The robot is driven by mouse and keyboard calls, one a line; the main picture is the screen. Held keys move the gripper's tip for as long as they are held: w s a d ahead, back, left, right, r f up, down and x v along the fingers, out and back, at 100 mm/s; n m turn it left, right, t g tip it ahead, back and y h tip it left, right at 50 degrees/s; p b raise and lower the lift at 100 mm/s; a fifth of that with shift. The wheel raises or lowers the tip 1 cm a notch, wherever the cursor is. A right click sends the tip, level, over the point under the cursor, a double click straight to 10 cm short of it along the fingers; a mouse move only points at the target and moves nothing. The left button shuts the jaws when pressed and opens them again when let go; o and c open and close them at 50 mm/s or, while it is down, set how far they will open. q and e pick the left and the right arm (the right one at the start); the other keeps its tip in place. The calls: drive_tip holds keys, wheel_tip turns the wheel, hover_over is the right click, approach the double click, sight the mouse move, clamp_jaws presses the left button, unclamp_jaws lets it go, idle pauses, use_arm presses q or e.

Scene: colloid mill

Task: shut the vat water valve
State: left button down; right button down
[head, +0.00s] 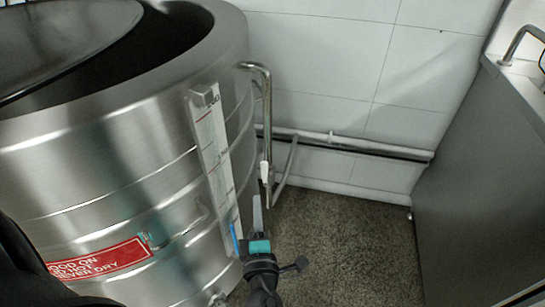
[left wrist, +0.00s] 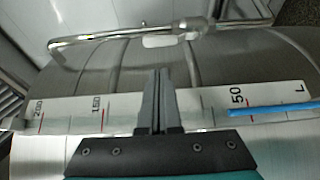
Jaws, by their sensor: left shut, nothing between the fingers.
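The steel vat (head: 110,160) fills the left of the head view, with its lid partly across the open top. A bent metal water pipe (head: 267,100) runs down its right side. A white valve handle (head: 265,171) sits on the pipe's lower part. In the left wrist view, the pipe (left wrist: 100,37) crosses the top and the white handle (left wrist: 160,41) lies along it. My left gripper (head: 257,200) is shut and empty, its fingers pointing up just below the handle in the head view. In the wrist view the fingertips (left wrist: 161,72) appear apart from the handle. My right gripper is not in view.
A white level scale (head: 214,165) with a blue strip and a red warning label (head: 100,260) are on the vat's side. A wall pipe (head: 370,145) runs along the tiles. A grey cabinet (head: 475,180) stands at right. The speckled floor (head: 340,240) between is clear.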

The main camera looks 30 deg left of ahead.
sight(264, 170)
use_arm(q)
drive_tip(key=shift+w, duration=0.15)
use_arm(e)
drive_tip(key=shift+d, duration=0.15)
